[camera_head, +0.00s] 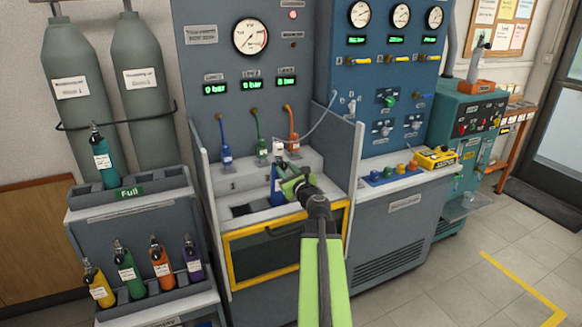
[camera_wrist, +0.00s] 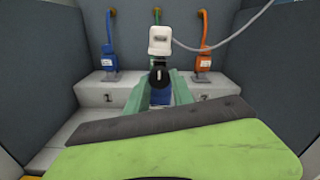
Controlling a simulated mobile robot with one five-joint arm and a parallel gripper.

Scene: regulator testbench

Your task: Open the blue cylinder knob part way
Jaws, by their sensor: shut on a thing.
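The blue cylinder (camera_head: 275,184) stands in the test bay, partly hidden by my gripper. In the wrist view its blue body (camera_wrist: 161,97) shows a little between my fingers. Its round black knob (camera_wrist: 159,75), with a small light mark, faces the wrist camera below a white fitting (camera_wrist: 160,40). The white fitting also shows in the head view (camera_head: 278,147). My green gripper (camera_head: 291,181) reaches into the bay from the front. In the wrist view its two fingers (camera_wrist: 160,82) lie on either side of the knob and appear shut on it.
Grey side walls (camera_head: 343,155) flank the bay. Blue, green and orange connectors hang behind; a grey hose (camera_wrist: 235,35) runs from the white fitting. A yellow-framed drawer front (camera_head: 285,245) lies below. Several cylinders stand in a rack (camera_head: 130,200) at left.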

